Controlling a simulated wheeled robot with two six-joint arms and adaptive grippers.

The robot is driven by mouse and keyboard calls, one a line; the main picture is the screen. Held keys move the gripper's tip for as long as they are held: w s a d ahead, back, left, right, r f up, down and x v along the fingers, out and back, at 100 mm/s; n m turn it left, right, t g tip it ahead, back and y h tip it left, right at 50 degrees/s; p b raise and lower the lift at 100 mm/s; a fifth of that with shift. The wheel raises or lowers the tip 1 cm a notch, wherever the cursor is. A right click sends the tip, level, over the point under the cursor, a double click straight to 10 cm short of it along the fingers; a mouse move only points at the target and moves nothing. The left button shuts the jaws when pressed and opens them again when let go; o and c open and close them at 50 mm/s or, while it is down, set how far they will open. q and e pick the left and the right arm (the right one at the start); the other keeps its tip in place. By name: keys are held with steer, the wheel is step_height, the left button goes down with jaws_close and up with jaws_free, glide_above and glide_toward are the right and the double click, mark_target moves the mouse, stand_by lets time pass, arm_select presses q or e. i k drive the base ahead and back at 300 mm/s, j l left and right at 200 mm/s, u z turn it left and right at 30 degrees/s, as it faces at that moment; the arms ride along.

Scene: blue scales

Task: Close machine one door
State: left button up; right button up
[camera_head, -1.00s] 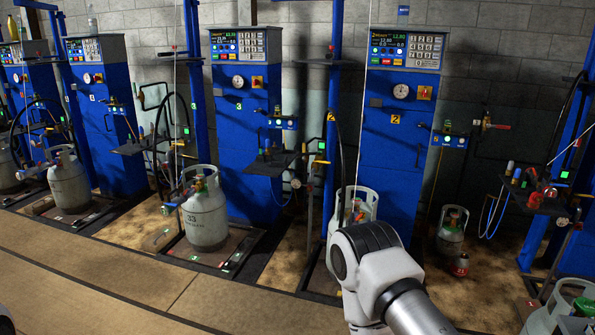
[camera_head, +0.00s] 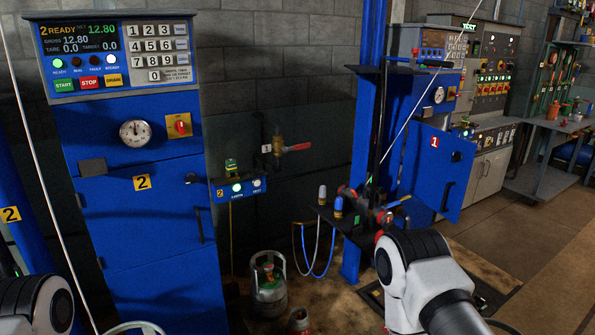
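The door of machine one (camera_head: 426,170) is a blue panel with a red and white "1" label and a dark handle. It stands swung open at the right of the head view, angled out from the blue cabinet of machine one (camera_head: 441,84). My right arm shows its white and grey links at the lower right, in front of and below the door and apart from it in the picture. Part of my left arm shows at the lower left corner. Neither gripper is in view.
Machine two (camera_head: 150,250) stands at the left with its door shut. A small shelf with fittings (camera_head: 350,222) sticks out left of the open door. A gas cylinder (camera_head: 268,287) stands on the floor between the machines. Open floor (camera_head: 515,240) lies at the right.

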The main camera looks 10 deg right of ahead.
mark_target(429, 174)
steer(key=i+z, duration=0.75)
steer(key=z, duration=0.2)
steer(key=i+j+z, duration=0.25)
steer(key=z, duration=0.2)
steer(key=i+l+u, duration=0.15)
steer(key=i+u, duration=0.15)
steer(key=i, duration=0.25)
steer(key=i+l+u, duration=0.3)
steer(key=i, duration=0.2)
